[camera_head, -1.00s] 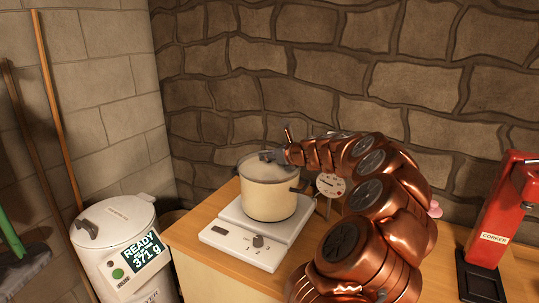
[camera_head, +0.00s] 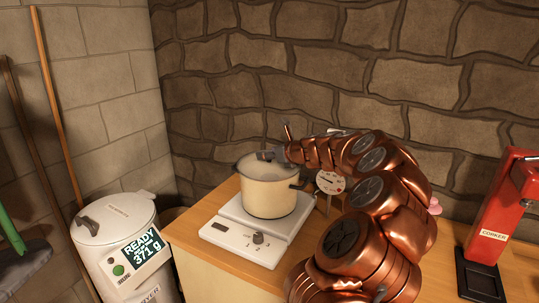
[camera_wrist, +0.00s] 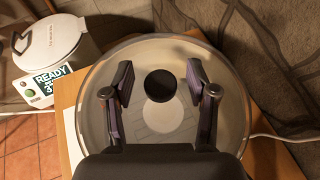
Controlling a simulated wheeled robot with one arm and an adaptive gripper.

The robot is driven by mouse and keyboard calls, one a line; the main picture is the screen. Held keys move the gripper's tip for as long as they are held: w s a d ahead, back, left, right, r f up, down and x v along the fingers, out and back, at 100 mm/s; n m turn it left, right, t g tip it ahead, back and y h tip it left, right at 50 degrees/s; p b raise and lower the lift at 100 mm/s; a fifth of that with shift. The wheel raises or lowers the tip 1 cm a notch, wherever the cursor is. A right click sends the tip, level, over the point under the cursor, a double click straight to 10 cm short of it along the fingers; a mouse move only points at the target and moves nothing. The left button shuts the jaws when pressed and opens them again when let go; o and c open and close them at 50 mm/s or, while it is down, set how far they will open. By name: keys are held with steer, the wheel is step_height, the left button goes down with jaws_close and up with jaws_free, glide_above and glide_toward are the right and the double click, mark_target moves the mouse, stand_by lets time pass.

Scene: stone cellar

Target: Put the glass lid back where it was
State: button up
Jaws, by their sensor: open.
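The glass lid (camera_head: 244,163) lies on top of the cream pot (camera_head: 268,196), looking level. In the wrist view the clear round lid (camera_wrist: 92,112) fills the middle, with its black knob (camera_wrist: 160,86) near the centre. My gripper (camera_head: 270,155) is over the lid. In the wrist view its fingers (camera_wrist: 159,84) stand open on either side of the knob, with a gap visible on both sides. My gripper hides part of the lid in the head view.
The pot stands on a white hotplate (camera_head: 222,234) on a wooden worktop (camera_head: 184,236). A dial gauge (camera_head: 330,181) is close right of the pot. A red corker (camera_head: 498,215) stands at the far right. A white machine reading READY 371 g (camera_head: 118,235) stands left.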

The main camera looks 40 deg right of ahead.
steer(key=shift+r, duration=0.4)
steer(key=b+v, duration=0.2)
steer(key=v, duration=1)
steer(key=shift+r, duration=0.1)
